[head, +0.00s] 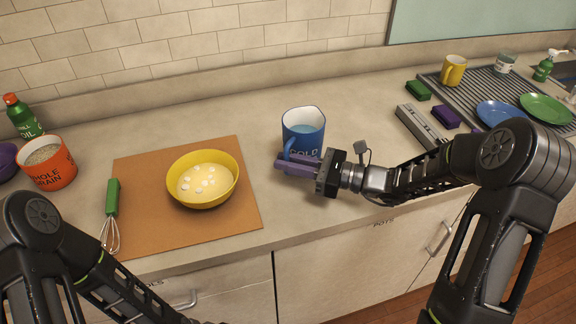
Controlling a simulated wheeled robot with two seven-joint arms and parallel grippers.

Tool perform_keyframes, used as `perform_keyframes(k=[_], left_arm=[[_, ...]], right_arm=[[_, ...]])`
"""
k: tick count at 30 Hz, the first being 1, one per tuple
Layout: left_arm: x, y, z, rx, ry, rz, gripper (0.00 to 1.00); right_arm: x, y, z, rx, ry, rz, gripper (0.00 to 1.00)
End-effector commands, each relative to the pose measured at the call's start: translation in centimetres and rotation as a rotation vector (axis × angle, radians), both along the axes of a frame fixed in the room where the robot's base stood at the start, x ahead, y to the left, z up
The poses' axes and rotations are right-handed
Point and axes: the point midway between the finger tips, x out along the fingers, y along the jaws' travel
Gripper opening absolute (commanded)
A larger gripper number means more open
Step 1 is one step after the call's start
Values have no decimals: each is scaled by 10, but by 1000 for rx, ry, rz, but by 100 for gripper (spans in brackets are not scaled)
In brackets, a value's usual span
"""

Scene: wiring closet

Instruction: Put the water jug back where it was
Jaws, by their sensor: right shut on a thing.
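The blue water jug (304,125), marked COLD and with pale blue water inside, is upright near the middle of the counter in the head view. Its handle faces the front left. My right gripper (284,165), with purple fingers, reaches in from the right and is shut on the jug's handle. The fingers cover part of the jug's lower front, so I cannot tell whether its base touches the counter. My left arm comes in at the lower left, and its gripper is outside the picture.
A yellow bowl (203,199) and a green-handled whisk (112,200) are on a brown board (150,156) left of the jug. An orange canister (47,164) stands farther left. A grey bar (420,126) and a drying rack (487,83) are right. Counter behind the jug is clear.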

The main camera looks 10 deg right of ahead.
Motion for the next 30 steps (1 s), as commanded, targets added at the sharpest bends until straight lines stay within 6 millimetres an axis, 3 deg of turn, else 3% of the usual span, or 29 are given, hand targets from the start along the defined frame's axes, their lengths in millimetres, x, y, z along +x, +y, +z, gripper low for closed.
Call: perform_keyframes(k=[4, 16, 17, 24, 30], left_arm=[[0, 0, 2, 1, 1, 0, 36], [0, 0, -2, 0, 0, 0, 36], [0, 0, -1, 0, 0, 0, 36], [0, 0, 0, 0, 0, 0, 36], [0, 0, 0, 0, 0, 0, 36]], right_arm=[[0, 1, -13, 2, -5, 1, 0], [0, 1, -19, 1, -6, 1, 0], [0, 0, -19, 0, -2, 1, 15], [0, 0, -18, 0, -2, 1, 34], [0, 0, -18, 0, -1, 1, 34]])
